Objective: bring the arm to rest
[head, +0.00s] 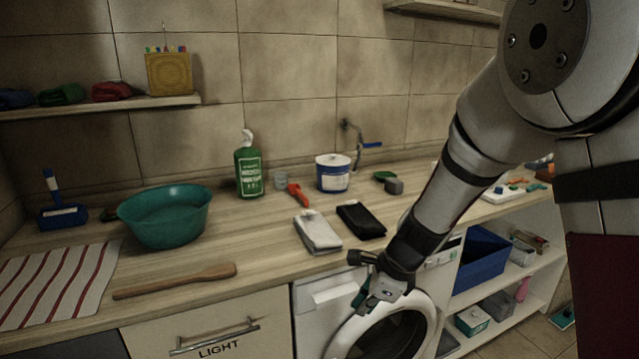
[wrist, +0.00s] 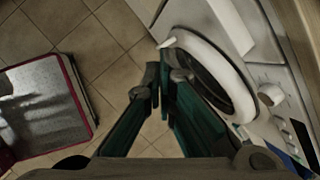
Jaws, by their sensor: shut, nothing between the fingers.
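My gripper (head: 376,297) hangs at the end of my arm in front of the counter, below the worktop's level, by the washing machine (head: 306,304). It points downward, and its fingers are together with nothing seen between them. In the wrist view my gripper (wrist: 157,88) shows its two green-sided fingers meeting at the tips above the tiled floor. The washing machine's round door (wrist: 212,75) is just to the right of the fingers there. I cannot tell whether they touch it.
A blue bin (head: 481,262) sits on the right shelf. Open tiled floor (wrist: 95,45) lies left of the fingers.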

